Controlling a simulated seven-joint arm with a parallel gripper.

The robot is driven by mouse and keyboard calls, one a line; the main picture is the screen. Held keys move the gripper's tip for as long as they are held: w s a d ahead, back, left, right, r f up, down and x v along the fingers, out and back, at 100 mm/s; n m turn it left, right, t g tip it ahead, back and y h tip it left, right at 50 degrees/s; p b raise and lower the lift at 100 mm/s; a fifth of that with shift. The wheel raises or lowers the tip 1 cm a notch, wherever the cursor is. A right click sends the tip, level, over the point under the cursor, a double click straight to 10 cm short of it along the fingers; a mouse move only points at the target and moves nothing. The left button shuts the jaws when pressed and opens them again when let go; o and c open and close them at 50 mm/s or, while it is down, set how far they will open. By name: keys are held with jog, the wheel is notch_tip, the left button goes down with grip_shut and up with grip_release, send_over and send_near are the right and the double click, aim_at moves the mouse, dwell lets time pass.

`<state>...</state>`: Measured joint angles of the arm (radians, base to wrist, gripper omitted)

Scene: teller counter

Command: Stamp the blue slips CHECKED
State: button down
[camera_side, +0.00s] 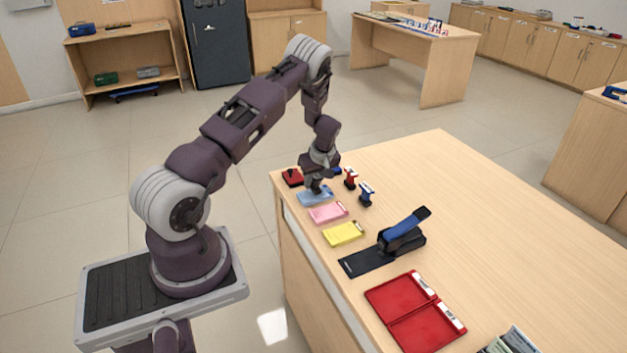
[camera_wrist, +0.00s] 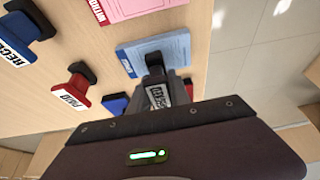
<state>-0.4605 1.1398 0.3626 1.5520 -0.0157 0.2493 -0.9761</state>
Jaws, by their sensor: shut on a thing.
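The blue slips (camera_side: 310,198) lie as a pad near the counter's left edge, and also show in the wrist view (camera_wrist: 180,50). My gripper (camera_side: 319,178) is over them, shut on a dark stamp (camera_wrist: 154,64) with a white label that appears to read CHECKED. The stamp's black foot is over the blue slips, pointing down. I cannot tell whether it touches the paper or is just above it. My gripper hides part of the pad in the side view.
A red ink pad (camera_side: 292,178) lies behind the blue slips. A red PAID stamp (camera_wrist: 70,93) and a blue stamp (camera_side: 366,194) stand to the right. The counter's right side is clear.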

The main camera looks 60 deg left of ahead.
jog(key=shift+f, duration=0.6)
dwell(1.3)
jog(key=shift+r, duration=3.05)
